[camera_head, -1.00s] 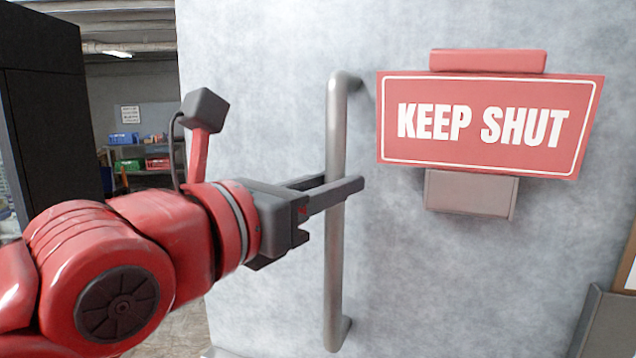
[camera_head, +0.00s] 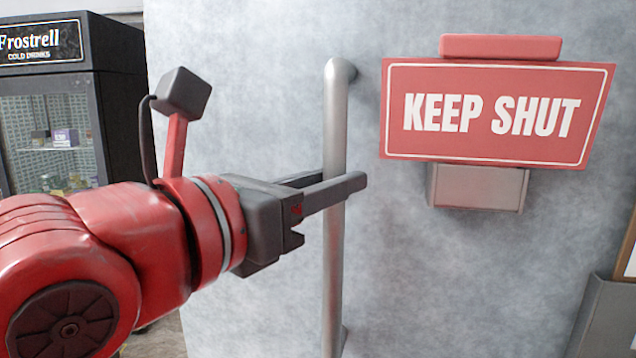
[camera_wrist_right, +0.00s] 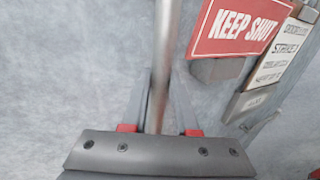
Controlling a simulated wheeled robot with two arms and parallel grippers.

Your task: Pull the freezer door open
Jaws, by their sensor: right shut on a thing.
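The freezer door (camera_head: 250,70) is a large mottled grey panel that fills most of the head view. Its upright metal bar handle (camera_head: 335,120) stands left of the red KEEP SHUT sign (camera_head: 492,113). My right gripper (camera_head: 337,184) is shut on the handle, about midway down the bar. In the right wrist view the bar (camera_wrist_right: 163,50) runs between the two fingers. The far finger is partly hidden behind the bar in the head view. No frame around the door shows, so I cannot tell how wide any gap is. My left gripper is out of view.
A black drinks cooler (camera_head: 118,100) with a Frostrell header stands beyond the door's left edge. A grey box-like holder (camera_head: 604,318) is at the lower right of the door. A little floor shows at the lower left.

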